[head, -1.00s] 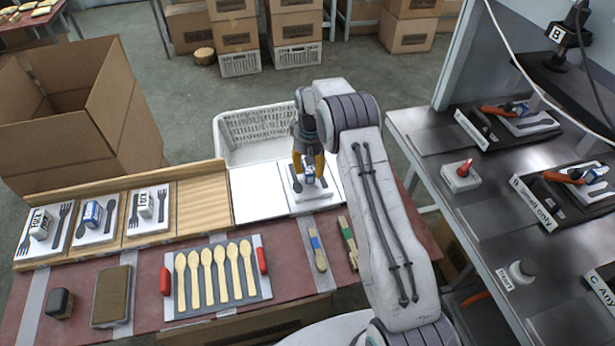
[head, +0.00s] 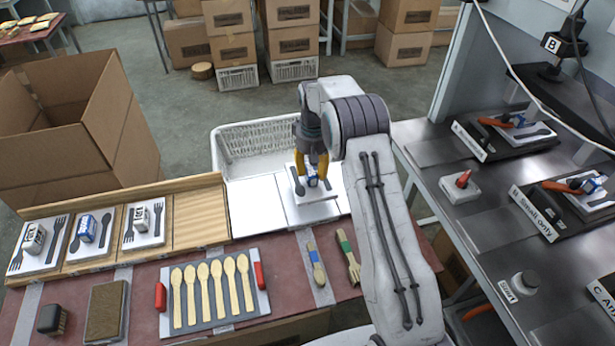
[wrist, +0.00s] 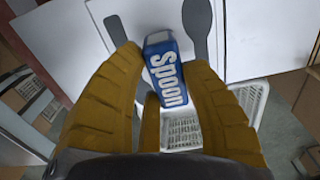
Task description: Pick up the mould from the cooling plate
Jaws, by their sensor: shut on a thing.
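The mould (head: 300,195) is a white plate with dark spoon-shaped marks and a blue block handle. In the wrist view the blue block (wrist: 166,70) reads "Spoon" and sits between my yellow fingers. My gripper (head: 312,172) is shut on this block from above. The mould appears held a little above the white cooling plate (head: 306,219), whose front part shows below it. The fingers and my arm hide part of the block.
A white basket (head: 228,150) stands behind the cooling plate. To the left is a wooden rack (head: 200,230) with several labelled moulds and one bare bay. Wooden spoons lie on a grey board (head: 258,300) in front. Presses stand on the metal bench (head: 425,140) at right.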

